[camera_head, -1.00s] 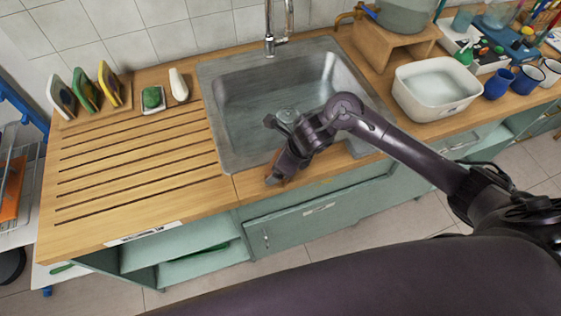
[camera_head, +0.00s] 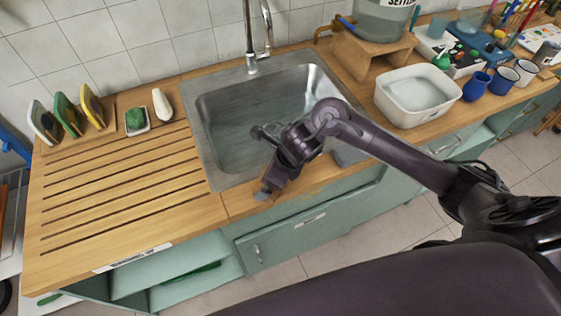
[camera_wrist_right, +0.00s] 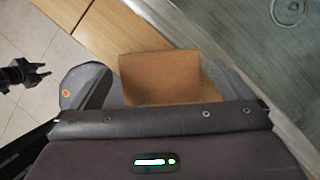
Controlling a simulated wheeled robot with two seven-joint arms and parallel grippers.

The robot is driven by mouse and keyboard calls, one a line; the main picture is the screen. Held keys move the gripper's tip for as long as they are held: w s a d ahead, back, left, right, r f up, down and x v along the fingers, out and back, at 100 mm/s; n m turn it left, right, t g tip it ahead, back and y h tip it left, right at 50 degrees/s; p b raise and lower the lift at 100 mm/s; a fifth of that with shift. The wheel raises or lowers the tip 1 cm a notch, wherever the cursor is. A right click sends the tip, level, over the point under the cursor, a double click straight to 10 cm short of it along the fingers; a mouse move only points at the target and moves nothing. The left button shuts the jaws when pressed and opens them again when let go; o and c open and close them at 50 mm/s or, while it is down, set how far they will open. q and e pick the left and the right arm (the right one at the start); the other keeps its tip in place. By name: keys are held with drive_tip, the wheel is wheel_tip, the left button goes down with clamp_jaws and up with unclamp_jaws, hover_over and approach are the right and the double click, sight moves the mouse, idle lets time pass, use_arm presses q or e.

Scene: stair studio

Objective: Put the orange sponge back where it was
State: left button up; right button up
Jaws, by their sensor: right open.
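The orange sponge (camera_wrist_right: 160,76) shows in the right wrist view as a brown-orange block between the fingers of my right gripper (camera_wrist_right: 155,90), by the wooden counter's front strip and the sink. The jaws are open around it; whether either finger touches it, or what bears it, I cannot tell. In the head view my right gripper (camera_head: 268,189) points down at the counter's front edge, by the sink's front left corner; the sponge is hidden there. A dark gripper, apparently my left (camera_wrist_right: 24,74), shows small at the left of the wrist view over the floor.
The grooved wooden drainboard (camera_head: 120,190) left of the sink (camera_head: 265,105) is clear. Behind it are a rack of upright coloured pieces (camera_head: 68,115), a green sponge in a dish (camera_head: 137,120) and a white bottle-like item (camera_head: 162,104). A white basin (camera_head: 418,92) stands right of the sink.

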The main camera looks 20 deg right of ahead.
drive_tip(key=v, duration=1)
drive_tip(key=shift+r, duration=0.2)
